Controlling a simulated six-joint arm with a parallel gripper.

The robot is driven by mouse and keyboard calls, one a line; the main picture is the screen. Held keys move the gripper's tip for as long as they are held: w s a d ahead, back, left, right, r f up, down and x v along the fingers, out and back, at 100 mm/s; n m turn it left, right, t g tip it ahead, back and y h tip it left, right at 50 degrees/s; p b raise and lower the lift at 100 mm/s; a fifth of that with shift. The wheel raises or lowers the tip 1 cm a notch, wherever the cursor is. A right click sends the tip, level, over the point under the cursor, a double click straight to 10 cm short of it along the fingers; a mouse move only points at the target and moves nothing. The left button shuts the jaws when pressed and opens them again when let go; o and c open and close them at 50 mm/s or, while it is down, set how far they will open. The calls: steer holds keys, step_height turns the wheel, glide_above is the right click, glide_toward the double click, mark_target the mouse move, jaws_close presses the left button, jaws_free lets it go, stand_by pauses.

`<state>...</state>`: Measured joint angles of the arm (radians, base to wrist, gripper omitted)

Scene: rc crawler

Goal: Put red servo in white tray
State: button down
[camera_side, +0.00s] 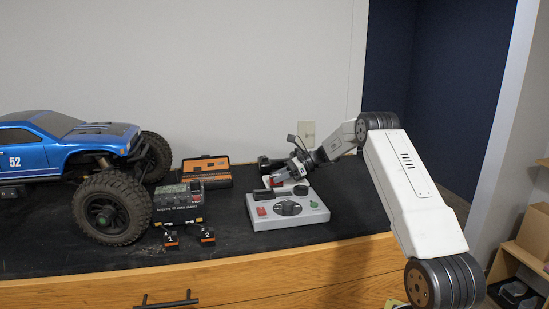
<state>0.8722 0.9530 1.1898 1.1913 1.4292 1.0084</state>
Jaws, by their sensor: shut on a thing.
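A pale grey-white tray-like box (290,222) sits on the black mat at the centre right. A small red block (262,211) is on its front left, and a dark round piece (288,208) is in its middle. My gripper (281,177) is above the back of the box, reaching in from the right. It is shut on a small red item (275,183), which looks like the red servo; its outline is partly hidden by the fingers. I cannot tell whether the item touches the box or the dark piece near it.
A blue crawler truck (60,150) with large black tyres stands at the left. A dark electronic unit (178,205), an open orange-and-black case (207,170) and two small numbered blocks (189,239) lie between the truck and the box. The mat (350,205) is clear to the right.

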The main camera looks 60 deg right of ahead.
steer(key=shift+f, duration=0.1)
steer(key=shift+c, duration=2.2)
jaws_free()
steer(key=shift+r, duration=0.2)
steer(key=v, duration=1.2)
steer(key=shift+f, duration=0.1)
